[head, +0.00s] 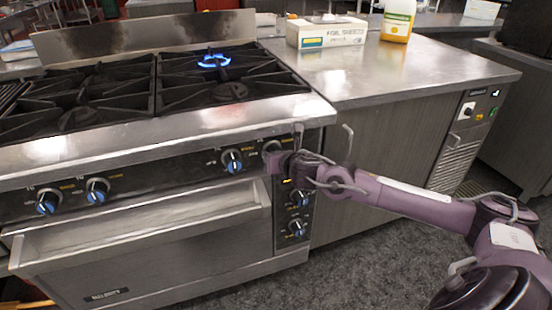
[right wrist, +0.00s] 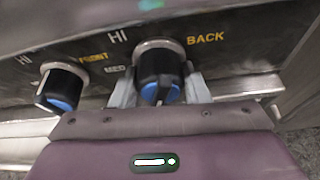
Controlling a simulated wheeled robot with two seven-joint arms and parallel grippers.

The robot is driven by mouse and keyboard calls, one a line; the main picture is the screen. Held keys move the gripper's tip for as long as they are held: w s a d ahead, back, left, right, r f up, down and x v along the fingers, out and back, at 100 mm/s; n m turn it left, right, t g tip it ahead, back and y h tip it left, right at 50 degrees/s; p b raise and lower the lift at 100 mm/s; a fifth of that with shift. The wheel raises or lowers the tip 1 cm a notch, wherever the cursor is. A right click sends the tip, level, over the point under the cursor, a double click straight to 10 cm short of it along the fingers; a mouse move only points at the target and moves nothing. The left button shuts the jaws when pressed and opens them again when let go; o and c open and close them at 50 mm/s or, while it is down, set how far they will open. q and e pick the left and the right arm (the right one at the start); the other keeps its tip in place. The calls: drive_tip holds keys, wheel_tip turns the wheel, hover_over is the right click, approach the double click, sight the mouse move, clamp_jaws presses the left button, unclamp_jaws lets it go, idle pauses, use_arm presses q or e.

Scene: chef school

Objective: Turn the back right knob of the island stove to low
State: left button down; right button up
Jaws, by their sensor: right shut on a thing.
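The island stove (head: 175,133) has a lit blue flame on its back right burner (head: 214,61). The knob labelled BACK (right wrist: 158,68), black with a blue face, is at the right end of the front panel's row. HI shows above it and MED to its left; its exact setting is hard to read. My right gripper (head: 284,158) is at this knob and mostly covers it in the head view. In the right wrist view its two grey fingers (right wrist: 160,90) are shut on the knob's sides. My left gripper is not in view.
The FRONT knob (right wrist: 62,88) is close on the left, also seen in the head view (head: 232,160). Two lower knobs (head: 298,198) sit below my gripper. The oven handle (head: 140,222) juts out underneath. A foil box (head: 327,32) and yellow jug (head: 397,20) stand on the counter.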

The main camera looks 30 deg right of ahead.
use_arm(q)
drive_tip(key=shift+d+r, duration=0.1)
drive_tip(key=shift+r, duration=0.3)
use_arm(e)
drive_tip(key=shift+f, duration=0.1)
drive_tip(key=o, duration=1)
drive_tip(key=shift+c, duration=0.2)
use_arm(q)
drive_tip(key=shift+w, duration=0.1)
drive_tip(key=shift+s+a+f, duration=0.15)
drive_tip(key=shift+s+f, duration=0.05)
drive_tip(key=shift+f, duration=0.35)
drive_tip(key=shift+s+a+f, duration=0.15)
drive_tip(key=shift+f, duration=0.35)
use_arm(e)
drive_tip(key=v, duration=0.8)
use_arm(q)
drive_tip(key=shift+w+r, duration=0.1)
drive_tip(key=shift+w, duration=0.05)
use_arm(e)
drive_tip(key=shift+w, duration=0.1)
